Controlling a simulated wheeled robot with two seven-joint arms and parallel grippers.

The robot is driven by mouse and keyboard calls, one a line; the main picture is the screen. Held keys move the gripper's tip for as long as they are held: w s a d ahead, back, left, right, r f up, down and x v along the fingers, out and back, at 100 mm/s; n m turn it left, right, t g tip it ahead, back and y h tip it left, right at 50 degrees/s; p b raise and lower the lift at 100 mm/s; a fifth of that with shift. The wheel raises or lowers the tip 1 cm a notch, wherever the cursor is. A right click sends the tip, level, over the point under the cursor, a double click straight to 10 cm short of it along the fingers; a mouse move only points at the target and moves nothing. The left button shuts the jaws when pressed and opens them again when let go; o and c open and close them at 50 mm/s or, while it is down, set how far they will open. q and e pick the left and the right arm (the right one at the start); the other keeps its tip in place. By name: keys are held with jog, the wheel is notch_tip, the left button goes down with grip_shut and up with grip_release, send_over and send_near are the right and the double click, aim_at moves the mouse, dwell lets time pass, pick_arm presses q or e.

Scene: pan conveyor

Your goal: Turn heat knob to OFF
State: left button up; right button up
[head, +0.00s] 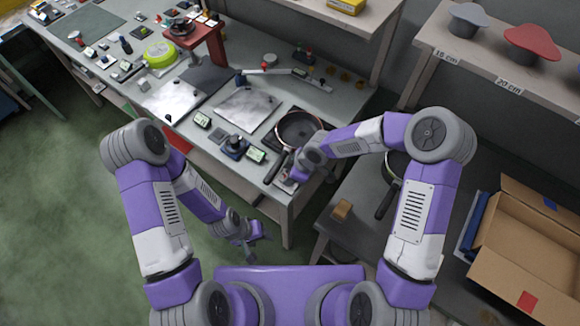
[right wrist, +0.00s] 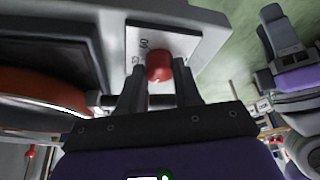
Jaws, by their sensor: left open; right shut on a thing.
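The heat knob (right wrist: 159,66) is a red knob on a pale panel (right wrist: 165,35) with printed marks, seen in the right wrist view. My right gripper (right wrist: 158,85) has one finger on each side of the knob and is shut on it. In the head view my right gripper (head: 288,184) is at the table's front edge, below the pan (head: 298,127), and the knob is hard to make out there. The knob's exact setting cannot be read. My left gripper (head: 248,248) is open and empty, low in front of the table.
The pan sits on a dark hotplate close to my right arm. A blue-black device (head: 235,147) and a small display (head: 256,155) stand left of it. A second pan (head: 388,200) and an open cardboard box (head: 530,240) are at the right. Green floor is free at the left.

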jog(key=n+g+p, duration=0.1)
jog(key=n+p, duration=0.1)
jog(key=n, duration=0.1)
jog(key=shift+r+p, duration=0.1)
jog(key=shift+p, duration=0.25)
jog(key=shift+w+n+g, duration=0.15)
jog(key=shift+n+g, duration=0.35)
jog(key=shift+n, duration=0.4)
jog(key=n, duration=0.2)
jog(key=shift+f+n+g, duration=0.2)
jog(key=shift+n+g, duration=0.1)
jog(key=shift+g, duration=0.1)
pick_arm(q)
notch_tip(320, 180, up, 2)
jog(key=shift+b, duration=0.9)
pick_arm(e)
jog(key=n+g+h, duration=0.1)
jog(key=n, duration=0.3)
jog(key=shift+w, duration=0.15)
pick_arm(q)
jog(key=shift+f, duration=0.1)
pick_arm(e)
jog(key=shift+n+g, duration=0.3)
jog(key=o, duration=0.8)
jog(key=shift+c, duration=0.2)
jog(key=shift+r, duration=0.15)
